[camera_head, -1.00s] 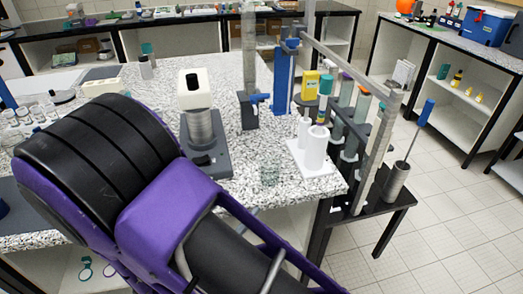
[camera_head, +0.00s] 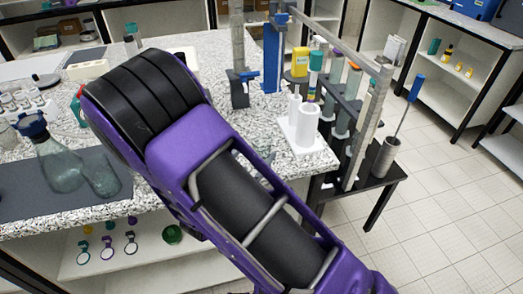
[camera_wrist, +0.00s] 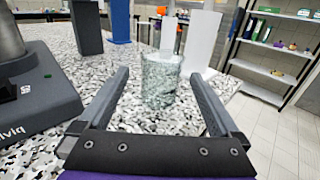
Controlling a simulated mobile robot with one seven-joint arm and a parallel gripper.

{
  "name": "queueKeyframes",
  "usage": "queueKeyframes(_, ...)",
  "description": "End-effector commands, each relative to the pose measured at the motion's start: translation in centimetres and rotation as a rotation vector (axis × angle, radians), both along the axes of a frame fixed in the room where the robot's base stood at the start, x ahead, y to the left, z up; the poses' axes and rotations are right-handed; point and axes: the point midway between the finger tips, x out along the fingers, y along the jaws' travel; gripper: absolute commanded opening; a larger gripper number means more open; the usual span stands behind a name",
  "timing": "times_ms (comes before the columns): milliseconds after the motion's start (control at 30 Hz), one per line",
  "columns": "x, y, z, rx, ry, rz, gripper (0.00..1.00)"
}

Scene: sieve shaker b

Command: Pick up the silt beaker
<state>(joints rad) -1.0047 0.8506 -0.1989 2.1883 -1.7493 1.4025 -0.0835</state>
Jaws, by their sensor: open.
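A clear glass beaker (camera_wrist: 161,82), which I take to be the silt beaker, stands upright on the speckled benchtop in the wrist view. I cannot make out any contents. In the head view the beaker (camera_head: 264,153) is mostly hidden behind my arm. My gripper (camera_wrist: 158,78) is open, with one finger to the left of the beaker and one to the right. The beaker is between and slightly beyond the fingertips, with no clear contact. My fingers are hidden in the head view.
The white tube holder (camera_head: 304,126) stands just behind the beaker. The dark shaker base (camera_wrist: 38,100) is left of my gripper. A blue stand (camera_head: 272,60) and a tube rack (camera_head: 345,110) are farther back. Glass flasks (camera_head: 60,165) sit on a dark mat at left.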

Motion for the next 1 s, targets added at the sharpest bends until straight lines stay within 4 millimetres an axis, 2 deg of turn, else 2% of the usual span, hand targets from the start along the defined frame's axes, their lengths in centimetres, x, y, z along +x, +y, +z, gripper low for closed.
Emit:
queueKeyframes(100, 1.7, -1.2, 0.3, 0.000, -0.002, -0.004, 0.98)
queueKeyframes(233, 3.0, -1.9, 0.3, 0.000, -0.002, -0.002, 0.98)
queueKeyframes(533, 3.4, -2.1, 0.2, 0.000, -0.001, -0.001, 0.98)
queueKeyframes(1000, 3.4, -2.0, 0.2, 0.000, -0.001, -0.001, 0.14)
